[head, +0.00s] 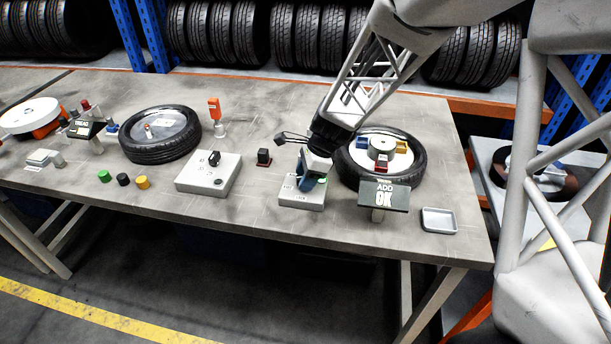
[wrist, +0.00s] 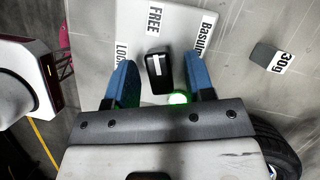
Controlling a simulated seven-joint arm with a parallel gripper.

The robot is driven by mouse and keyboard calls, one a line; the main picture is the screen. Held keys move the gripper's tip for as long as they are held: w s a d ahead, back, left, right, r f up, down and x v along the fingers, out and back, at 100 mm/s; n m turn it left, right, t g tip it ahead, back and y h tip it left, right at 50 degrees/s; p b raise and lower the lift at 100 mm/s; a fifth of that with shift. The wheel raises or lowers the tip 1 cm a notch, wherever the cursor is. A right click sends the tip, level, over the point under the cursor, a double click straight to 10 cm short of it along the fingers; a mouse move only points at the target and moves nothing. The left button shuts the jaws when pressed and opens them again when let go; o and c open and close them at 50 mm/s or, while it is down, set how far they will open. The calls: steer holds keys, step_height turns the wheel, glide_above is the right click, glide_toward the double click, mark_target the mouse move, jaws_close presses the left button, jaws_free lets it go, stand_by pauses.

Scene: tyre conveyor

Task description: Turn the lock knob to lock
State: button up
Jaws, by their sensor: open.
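The lock knob (wrist: 159,82) is black with a white line. It stands on a pale box (wrist: 178,30) marked FREE and LOCK. In the wrist view the line points up the picture, towards the FREE label (wrist: 154,18); the LOCK label (wrist: 121,52) is at left. My gripper (wrist: 158,86) is open, with one blue finger on each side of the knob and gaps between. A green light (wrist: 179,98) glows near the right finger. In the head view my gripper (head: 305,174) is low over the pale box (head: 300,201), and hides the knob.
A wheel with coloured blocks (head: 402,172) and a dark OK sign (head: 383,194) stand close at right. A second box with a black knob (head: 208,181) is at left. A small grey tray (head: 439,221) sits near the front right. A 30g block (wrist: 270,57) lies beside the box.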

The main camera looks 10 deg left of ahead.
jaws_close()
steer(key=shift+n, duration=0.3)
steer(key=n+g, duration=0.1)
steer(key=n, duration=0.2)
steer(key=n+g+h, duration=0.1)
steer(key=n, duration=0.2)
steer(key=shift+w+h, duration=0.15)
steer(key=shift+h, duration=0.15)
steer(key=n+h, duration=0.1)
steer(key=n, duration=0.2)
steer(key=shift+a+n+g, duration=0.1)
steer(key=shift+n+g, duration=0.2)
steer(key=shift+n+h, duration=0.8)
steer(key=shift+n, duration=1)
